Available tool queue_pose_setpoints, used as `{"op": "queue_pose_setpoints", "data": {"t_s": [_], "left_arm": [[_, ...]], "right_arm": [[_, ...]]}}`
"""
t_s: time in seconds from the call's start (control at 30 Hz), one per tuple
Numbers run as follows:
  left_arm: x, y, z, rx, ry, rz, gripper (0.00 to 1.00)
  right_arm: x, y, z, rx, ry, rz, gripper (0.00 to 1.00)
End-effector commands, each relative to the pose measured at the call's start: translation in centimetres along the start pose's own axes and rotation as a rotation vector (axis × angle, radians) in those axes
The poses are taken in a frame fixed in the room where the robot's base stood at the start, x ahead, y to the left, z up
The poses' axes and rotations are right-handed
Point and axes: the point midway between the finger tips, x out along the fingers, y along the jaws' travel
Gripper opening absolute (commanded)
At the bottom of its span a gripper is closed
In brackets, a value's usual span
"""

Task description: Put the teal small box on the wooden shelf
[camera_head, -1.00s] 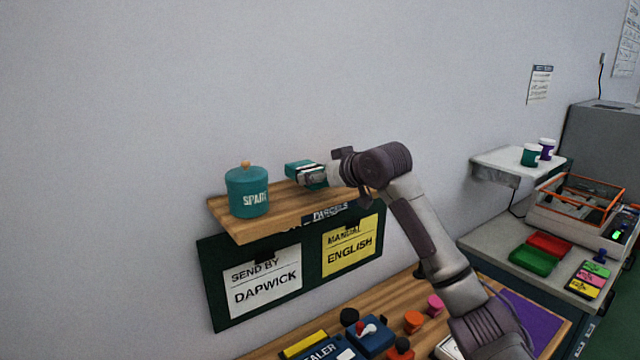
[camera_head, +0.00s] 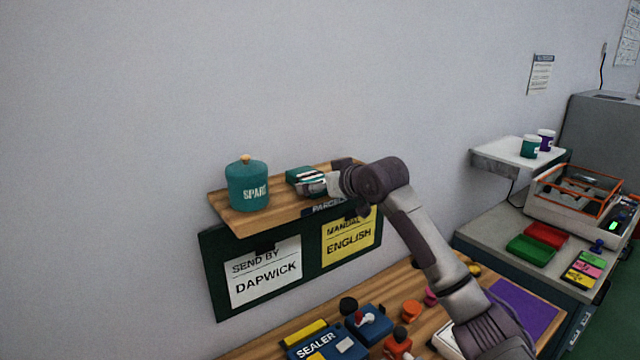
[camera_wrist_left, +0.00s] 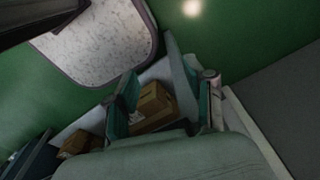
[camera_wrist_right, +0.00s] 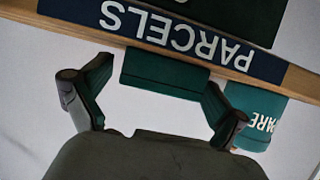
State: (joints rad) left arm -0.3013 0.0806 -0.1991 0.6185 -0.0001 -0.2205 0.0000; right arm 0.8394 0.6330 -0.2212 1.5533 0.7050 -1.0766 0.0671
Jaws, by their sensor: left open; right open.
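The teal small box (camera_head: 299,175) is on the wooden shelf (camera_head: 262,219), right of a teal canister, and looks to rest on the board.
The teal canister (camera_head: 248,186) stands on the shelf's left part. A dark board with two signs (camera_head: 265,275) hangs below. The wooden bench (camera_head: 395,285) holds a sealer (camera_head: 318,346) and several small items. A white side shelf (camera_head: 495,157) with two jars is at right.

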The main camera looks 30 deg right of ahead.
Motion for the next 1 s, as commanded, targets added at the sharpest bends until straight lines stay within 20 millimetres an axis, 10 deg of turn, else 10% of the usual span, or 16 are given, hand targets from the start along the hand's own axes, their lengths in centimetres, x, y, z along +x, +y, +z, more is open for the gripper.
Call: {"op": "queue_pose_setpoints", "data": {"t_s": [0.27, 0.7, 1.0], "left_arm": [[1.0, 0.0, -0.2, 0.001, 0.004, 0.000, 0.54], [5.5, 0.1, 0.2, 0.002, 0.005, 0.000, 0.54], [6.0, 0.1, 0.2, 0.002, 0.005, 0.000, 0.54]], "right_arm": [[-1.2, 0.1, 0.1, -0.003, 0.003, 0.001, 0.97], [-10.0, 0.0, 0.1, -0.003, 0.003, 0.002, 0.97], [-12.1, 0.0, -0.2, 0.000, 0.000, 0.000, 0.97]]}}
